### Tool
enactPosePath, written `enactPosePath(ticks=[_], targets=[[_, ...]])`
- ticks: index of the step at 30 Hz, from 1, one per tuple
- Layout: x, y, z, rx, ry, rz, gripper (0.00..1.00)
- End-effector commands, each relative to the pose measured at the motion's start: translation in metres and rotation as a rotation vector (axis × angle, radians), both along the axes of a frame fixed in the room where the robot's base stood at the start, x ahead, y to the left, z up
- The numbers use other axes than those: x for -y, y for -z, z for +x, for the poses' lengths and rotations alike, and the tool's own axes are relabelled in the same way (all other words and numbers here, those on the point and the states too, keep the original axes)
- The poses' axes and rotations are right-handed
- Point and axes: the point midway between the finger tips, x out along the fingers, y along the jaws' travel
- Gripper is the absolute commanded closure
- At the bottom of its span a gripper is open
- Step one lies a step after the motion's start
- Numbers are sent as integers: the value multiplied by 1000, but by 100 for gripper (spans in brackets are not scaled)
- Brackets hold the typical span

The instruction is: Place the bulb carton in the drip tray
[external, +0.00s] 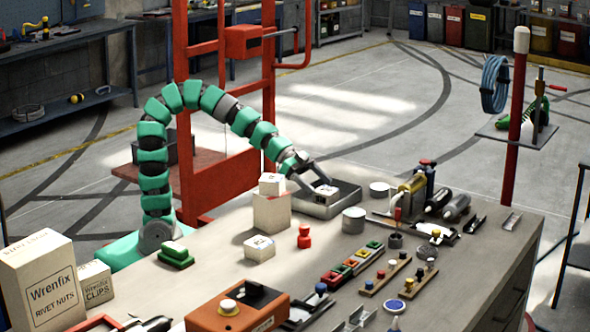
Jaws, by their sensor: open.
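The grey metal drip tray (345,204) sits on the workbench near its far edge. A small white carton with a dark mark (325,190) is at the tray, and it appears to be inside, low between the walls. My gripper (314,184) is just above the tray, its jaws open and pointing down on either side of this carton or close to it. Whether the fingers touch it cannot be told. Another small white carton (272,182) stands on a larger cream box (271,211), and a labelled one (259,248) lies on the bench. No label reads clearly as bulb.
Close to the tray stand grey round tins (353,220), a red knobbed piece (304,237) and several bottles (430,184). A row of coloured blocks (352,264) and an orange box (238,309) lie nearer. Red frame posts (184,120) rise behind the bench.

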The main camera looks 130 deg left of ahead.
Motion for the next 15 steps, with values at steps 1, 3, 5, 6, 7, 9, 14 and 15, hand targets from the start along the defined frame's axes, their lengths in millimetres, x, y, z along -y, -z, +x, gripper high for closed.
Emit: enactPosePath(ticks=[1,3,5,6,7,9,14,15], targets=[[-1,-7,-9,2,-2,3,24],[0,-13,-19,3,-1,3,24],[-1,-18,-28,3,-2,3,24],[-1,-20,-33,3,-2,2,24],[-2,-22,-37,3,-4,2,24],[-1,-27,-45,2,-3,4,24],[-1,-34,-58,3,0,2,24],[0,-35,-60,3,0,2,24]])
